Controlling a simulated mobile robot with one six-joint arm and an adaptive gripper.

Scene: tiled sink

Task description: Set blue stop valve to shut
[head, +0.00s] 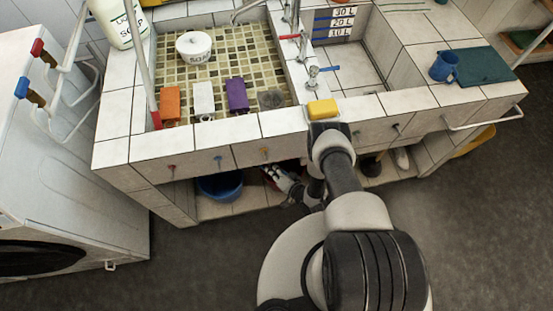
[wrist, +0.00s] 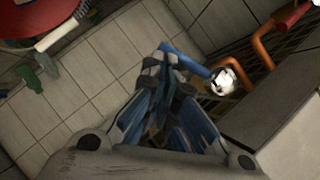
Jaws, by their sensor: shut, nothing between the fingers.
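The blue stop valve shows in the wrist view as a blue lever (wrist: 186,56) running from upper left down to a shiny metal hub (wrist: 222,82). Orange pipes lie just to its right. My gripper (wrist: 164,66) is shut and empty, its fingertips beside the lever's left end. I cannot tell whether they touch it. In the head view my gripper (head: 279,178) reaches into the shelf space under the sink counter. The valve under there is hidden from the head view by the counter and my arm.
A red lever (wrist: 292,16) sits at the upper right of the wrist view, above the pipes. A red round object (wrist: 50,12) is at upper left. In the head view a blue tub (head: 219,187) stands under the counter (head: 205,135), left of my gripper. A washing machine (head: 60,190) stands at left.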

